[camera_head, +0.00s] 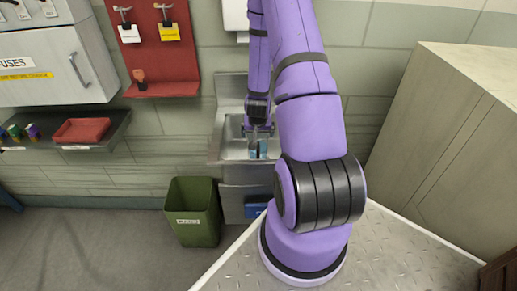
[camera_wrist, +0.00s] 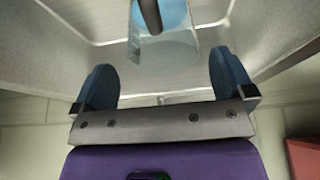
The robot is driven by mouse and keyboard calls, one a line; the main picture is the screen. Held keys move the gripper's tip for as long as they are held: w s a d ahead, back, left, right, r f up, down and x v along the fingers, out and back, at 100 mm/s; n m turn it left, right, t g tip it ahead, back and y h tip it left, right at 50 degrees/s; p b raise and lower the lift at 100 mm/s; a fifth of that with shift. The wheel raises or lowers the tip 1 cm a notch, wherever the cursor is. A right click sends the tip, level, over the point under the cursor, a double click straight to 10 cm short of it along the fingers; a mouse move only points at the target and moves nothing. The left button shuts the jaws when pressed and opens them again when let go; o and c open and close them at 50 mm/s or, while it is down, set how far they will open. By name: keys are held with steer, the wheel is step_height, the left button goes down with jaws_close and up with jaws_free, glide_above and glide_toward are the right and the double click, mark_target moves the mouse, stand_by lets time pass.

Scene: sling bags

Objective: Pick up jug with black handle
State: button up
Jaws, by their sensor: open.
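The jug (camera_wrist: 172,52) is in the upper middle of the wrist view, with a clear body, a light blue part and a dark handle (camera_wrist: 150,14). It stands in the metal sink, and a small blue part of the jug (camera_head: 262,150) shows in the head view below my gripper (camera_head: 258,130). In the wrist view my gripper (camera_wrist: 162,62) is open, its two dark blue fingers apart. The jug appears between and beyond the fingertips, and I cannot tell whether they touch it. The jug's top is cut off by the frame edge.
The metal sink (camera_head: 228,152) has raised walls around the jug. A green bin (camera_head: 192,214) stands in front at left. A red board (camera_head: 160,60) and a shelf with a red tray (camera_head: 82,131) are on the left wall. A large cabinet (camera_head: 430,135) stands at right.

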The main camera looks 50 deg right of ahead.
mark_target(258, 138)
steer(key=shift+x, duration=3.6)
steer(key=shift+w+d+r, duration=0.1)
steer(key=shift+w+d, duration=0.1)
steer(key=c, duration=0.9)
steer(key=shift+r, duration=0.1)
